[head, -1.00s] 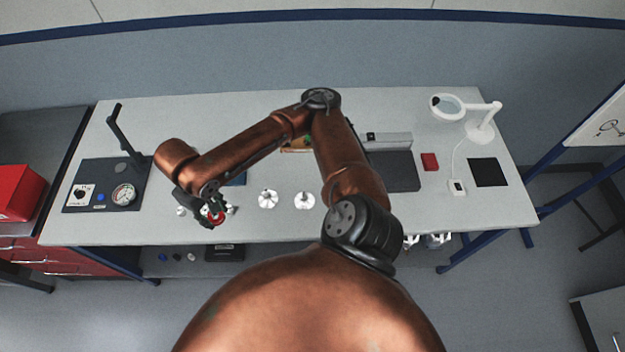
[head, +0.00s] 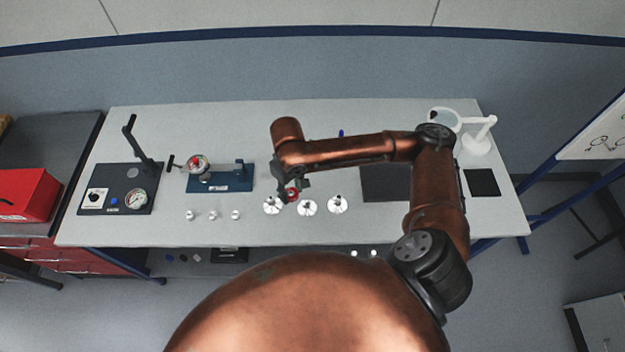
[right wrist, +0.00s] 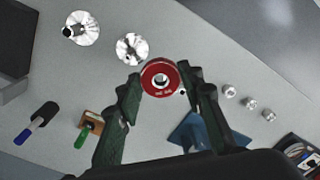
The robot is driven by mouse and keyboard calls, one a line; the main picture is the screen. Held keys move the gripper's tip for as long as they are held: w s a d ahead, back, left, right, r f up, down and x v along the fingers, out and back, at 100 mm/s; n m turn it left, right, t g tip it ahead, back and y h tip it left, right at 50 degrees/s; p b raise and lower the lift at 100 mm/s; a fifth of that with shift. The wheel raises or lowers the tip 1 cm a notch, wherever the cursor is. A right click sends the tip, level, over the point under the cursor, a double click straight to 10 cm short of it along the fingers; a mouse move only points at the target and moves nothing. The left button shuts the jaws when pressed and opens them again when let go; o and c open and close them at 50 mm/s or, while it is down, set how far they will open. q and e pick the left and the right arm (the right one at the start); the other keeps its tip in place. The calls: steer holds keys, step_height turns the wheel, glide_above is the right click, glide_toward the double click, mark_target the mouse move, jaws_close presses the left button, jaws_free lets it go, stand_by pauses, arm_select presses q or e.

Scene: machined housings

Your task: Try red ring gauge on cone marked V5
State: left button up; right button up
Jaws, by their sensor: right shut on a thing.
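The red ring gauge (head: 292,195) is held in my right gripper (head: 291,188), just beside and above the leftmost silver cone in the head view. In the right wrist view the ring (right wrist: 149,84) sits between the fingertips (right wrist: 159,78), its face and hole toward the camera. Three silver cones on round flanged bases stand in a row: left (head: 271,207), middle (head: 307,209) and right (head: 338,206). Two cones show in the right wrist view, one far (right wrist: 80,28) and one nearer (right wrist: 131,49). The third is hidden there behind the ring. No V5 marking is readable. My left gripper is not in view.
Several small silver pieces (head: 213,216) stand left of the cones. A blue fixture (head: 235,180) with a red-rimmed round part (head: 197,163) stands behind them. A dial gauge stand (head: 117,200) is far left. A dark mat (head: 385,184) lies right. The table front is clear.

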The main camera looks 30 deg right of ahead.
mark_target(307, 200)
steer(key=d+n+p, duration=0.1)
steer(key=n+p, duration=0.1)
steer(key=p, duration=0.1)
steer(key=d+f+n+p, duration=0.1)
steer(key=d+n+p, duration=0.1)
steer(key=p, duration=0.2)
steer(key=d+f+n+p, duration=0.1)
steer(key=d+n+p, duration=0.1)
steer(key=p, duration=0.2)
steer(key=shift+s+d+f, duration=0.1)
steer(key=shift+d+f, duration=0.05)
steer(key=shift+d, duration=0.05)
steer(key=shift+f, duration=0.15)
steer(key=shift+p, duration=0.35)
steer(key=shift+d+p, duration=0.1)
steer(key=shift+p, duration=0.35)
steer(key=shift+f+b, duration=0.85)
steer(key=shift+f, duration=1.5)
steer(key=shift+p, duration=0.55)
